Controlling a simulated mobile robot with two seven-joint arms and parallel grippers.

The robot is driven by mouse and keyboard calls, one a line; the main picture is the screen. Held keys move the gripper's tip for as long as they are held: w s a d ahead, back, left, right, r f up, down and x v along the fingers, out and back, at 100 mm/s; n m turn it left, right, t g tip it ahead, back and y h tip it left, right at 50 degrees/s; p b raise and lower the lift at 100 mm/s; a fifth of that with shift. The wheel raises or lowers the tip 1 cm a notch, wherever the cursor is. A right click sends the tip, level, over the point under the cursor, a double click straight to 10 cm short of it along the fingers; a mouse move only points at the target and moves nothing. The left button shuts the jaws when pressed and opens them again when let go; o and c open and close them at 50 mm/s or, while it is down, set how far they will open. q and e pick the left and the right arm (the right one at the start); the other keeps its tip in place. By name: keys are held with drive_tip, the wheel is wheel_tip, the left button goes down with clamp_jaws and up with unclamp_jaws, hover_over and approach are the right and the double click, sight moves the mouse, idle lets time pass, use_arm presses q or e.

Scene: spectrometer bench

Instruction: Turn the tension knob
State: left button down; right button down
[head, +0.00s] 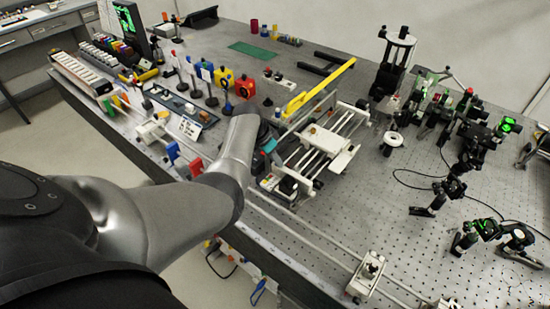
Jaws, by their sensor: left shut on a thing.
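A white frame with parallel rods (327,145) stands on the bench in the middle of the head view. A yellow bar (318,90) slants up behind it. My left arm reaches in from the left, and my left gripper (274,136) is at the left end of this frame. It is shut on a small part there, taken to be the tension knob. My wrist hides most of the fingers and the knob itself, so I cannot tell how far it is turned. My right gripper is not in view.
The perforated bench (420,255) has black optical mounts with green lit faces (487,228) on the right. Coloured blocks on posts (245,88) stand close behind my wrist. A long rail (310,240) runs along the front edge. A green mat (253,49) lies at the back.

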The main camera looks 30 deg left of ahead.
use_arm(q)
drive_tip(key=c, duration=0.7)
unclamp_jaws()
